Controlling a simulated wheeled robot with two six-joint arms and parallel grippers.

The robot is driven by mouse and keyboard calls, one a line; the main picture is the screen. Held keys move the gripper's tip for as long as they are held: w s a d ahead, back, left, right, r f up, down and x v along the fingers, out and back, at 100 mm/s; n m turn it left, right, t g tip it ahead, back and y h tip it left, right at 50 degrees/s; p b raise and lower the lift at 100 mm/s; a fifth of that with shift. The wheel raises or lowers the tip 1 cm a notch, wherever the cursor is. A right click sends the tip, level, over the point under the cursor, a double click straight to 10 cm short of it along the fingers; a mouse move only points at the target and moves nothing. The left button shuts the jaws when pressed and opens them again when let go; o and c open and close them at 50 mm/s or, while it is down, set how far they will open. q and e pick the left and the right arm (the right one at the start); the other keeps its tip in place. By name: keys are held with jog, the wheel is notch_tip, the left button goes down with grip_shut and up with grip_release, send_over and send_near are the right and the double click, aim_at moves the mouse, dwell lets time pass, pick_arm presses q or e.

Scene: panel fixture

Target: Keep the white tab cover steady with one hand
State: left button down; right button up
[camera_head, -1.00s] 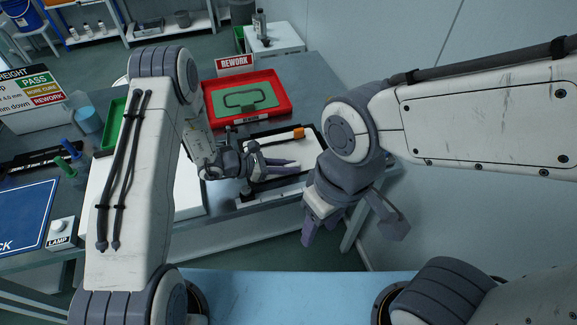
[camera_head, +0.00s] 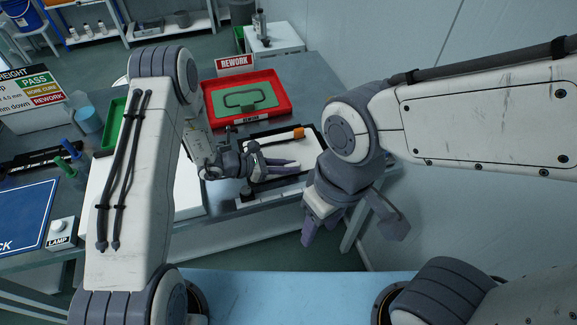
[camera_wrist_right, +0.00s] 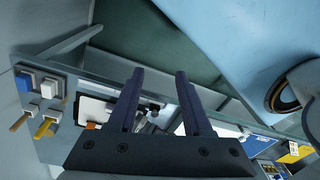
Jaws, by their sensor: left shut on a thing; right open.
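The white tab cover (camera_head: 300,154) appears as the pale flat piece in the black-framed fixture (camera_head: 262,136) on the bench. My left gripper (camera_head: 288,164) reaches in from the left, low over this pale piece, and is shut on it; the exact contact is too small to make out. My right gripper (camera_head: 322,226) hangs empty in front of the bench's right part, apart from the fixture, fingers pointing down. In the right wrist view its two fingers (camera_wrist_right: 158,75) stand apart with nothing between them. The fixture (camera_wrist_right: 95,108) shows beyond them, partly hidden.
An orange block (camera_head: 298,132) sits at the fixture's far edge. A red tray (camera_head: 285,102) with a green floor and a REWORK sign (camera_head: 235,64) stand behind. A lamp box (camera_head: 62,232) and a blue board (camera_head: 24,214) are at left. A wall rises at right.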

jog(key=shift+c, duration=0.2)
jog(key=m+h, duration=0.1)
jog(key=m, duration=2.1)
send_over(299, 129)
notch_tip(299, 129, down, 9)
jog(key=shift+f, duration=4.9)
jog(key=shift+c, duration=0.3)
grip_shut()
